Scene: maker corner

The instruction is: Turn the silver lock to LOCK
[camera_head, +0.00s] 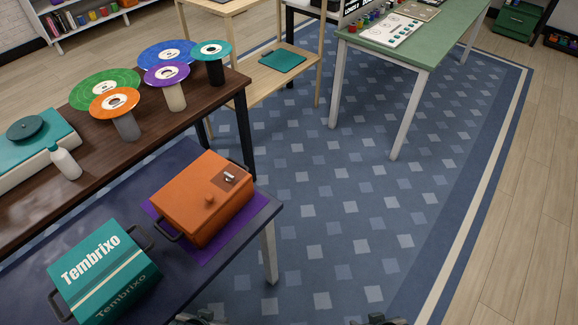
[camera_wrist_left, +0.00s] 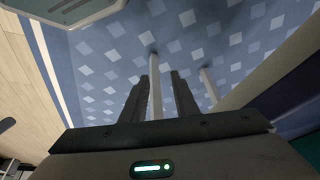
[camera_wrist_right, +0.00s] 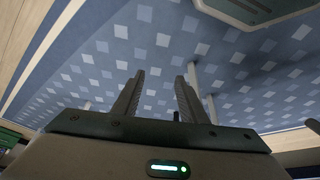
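My left gripper (camera_head: 200,319) is barely in view at the bottom edge, below and apart from the box. In the left wrist view its fingers (camera_wrist_left: 160,80) are apart with nothing between them. My right gripper (camera_head: 380,320) is at the bottom edge, farther right; its fingers (camera_wrist_right: 160,78) are apart and empty.
A teal "Tembrixo" box (camera_head: 103,270) with handles stands left of the orange box. A brown table (camera_head: 150,150) behind holds colored discs on stands and a white bottle (camera_head: 65,162). A green-topped table (camera_head: 420,45) stands farther back. Open carpet (camera_head: 335,220) lies to the right.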

